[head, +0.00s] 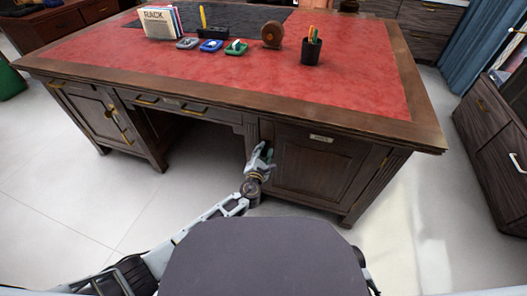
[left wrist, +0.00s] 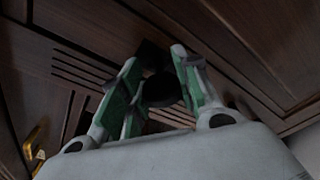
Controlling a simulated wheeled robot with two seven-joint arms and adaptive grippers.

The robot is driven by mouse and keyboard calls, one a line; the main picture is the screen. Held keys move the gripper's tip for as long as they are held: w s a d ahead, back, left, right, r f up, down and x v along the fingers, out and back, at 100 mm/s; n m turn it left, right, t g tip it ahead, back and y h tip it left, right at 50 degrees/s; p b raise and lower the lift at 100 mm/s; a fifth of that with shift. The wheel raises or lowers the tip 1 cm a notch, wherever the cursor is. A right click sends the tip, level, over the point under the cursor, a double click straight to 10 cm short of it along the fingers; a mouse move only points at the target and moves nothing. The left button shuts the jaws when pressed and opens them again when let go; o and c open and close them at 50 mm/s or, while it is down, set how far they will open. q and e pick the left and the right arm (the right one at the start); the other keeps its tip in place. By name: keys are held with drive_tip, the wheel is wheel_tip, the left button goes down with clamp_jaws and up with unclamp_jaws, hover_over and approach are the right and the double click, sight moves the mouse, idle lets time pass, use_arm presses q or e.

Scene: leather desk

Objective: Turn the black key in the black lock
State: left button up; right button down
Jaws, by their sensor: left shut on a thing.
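My left gripper (head: 263,157) is at the front of the desk, by the upper left edge of the right cabinet door (head: 315,162). In the left wrist view, its green-padded fingers (left wrist: 160,88) are shut on a dark round piece, the black key (left wrist: 160,91), close to the wood front. A dark patch (left wrist: 151,55) beyond the key looks like the black lock, but it is mostly hidden. I cannot tell how far the key is turned. In the head view the gripper hides both key and lock. My right gripper is not in view.
The red leather desktop (head: 340,85) holds books (head: 160,21), several small coloured items, a brown round object (head: 271,35) and a black pen cup (head: 311,50). Brass handles (head: 147,100) stick out from the drawers. The floor before the desk (head: 60,190) is clear.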

use_arm(q)
drive_tip(key=shift+m+t+y+p, duration=0.45)
drive_tip(key=shift+m+p, duration=1.35)
drive_tip(key=shift+m, duration=0.6)
drive_tip(key=shift+m+p, duration=0.7)
drive_tip(key=shift+m, duration=0.5)
drive_tip(key=shift+m+t+p, duration=0.35)
drive_tip(key=shift+m+p, duration=0.1)
drive_tip(key=shift+m, duration=0.55)
drive_tip(key=o, duration=1)
drive_tip(key=shift+o, duration=0.2)
drive_tip(key=shift+s, duration=0.2)
drive_tip(key=s+a, duration=0.2)
drive_tip(key=s, duration=0.9)
drive_tip(key=shift+s, duration=0.25)
